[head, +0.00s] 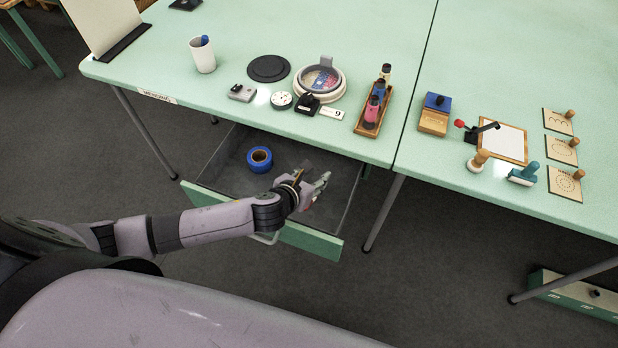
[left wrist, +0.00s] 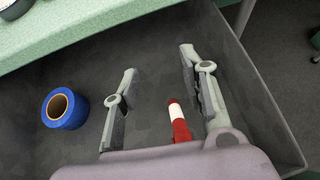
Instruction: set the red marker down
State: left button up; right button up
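The red marker (left wrist: 180,122), red with a white band and a red tip, shows in the left wrist view between my left gripper's fingers, closer to the right one. Its lower end is hidden by the gripper's body. My left gripper (head: 313,186) is over the open drawer (head: 341,190) in the head view. In the left wrist view the left gripper (left wrist: 158,62) has its fingers spread wide, with gaps beside the marker. The marker seems to lie on the drawer floor, though contact is hard to tell. My right gripper is not in view.
A roll of blue tape (head: 260,159) lies in the drawer, left of my gripper; it also shows in the left wrist view (left wrist: 66,110). The table edge overhangs the drawer's back. A white cup (head: 203,56) and a wooden bottle tray (head: 362,124) stand on the table.

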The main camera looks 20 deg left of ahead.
pick_arm(q)
jog(key=v, duration=1.2)
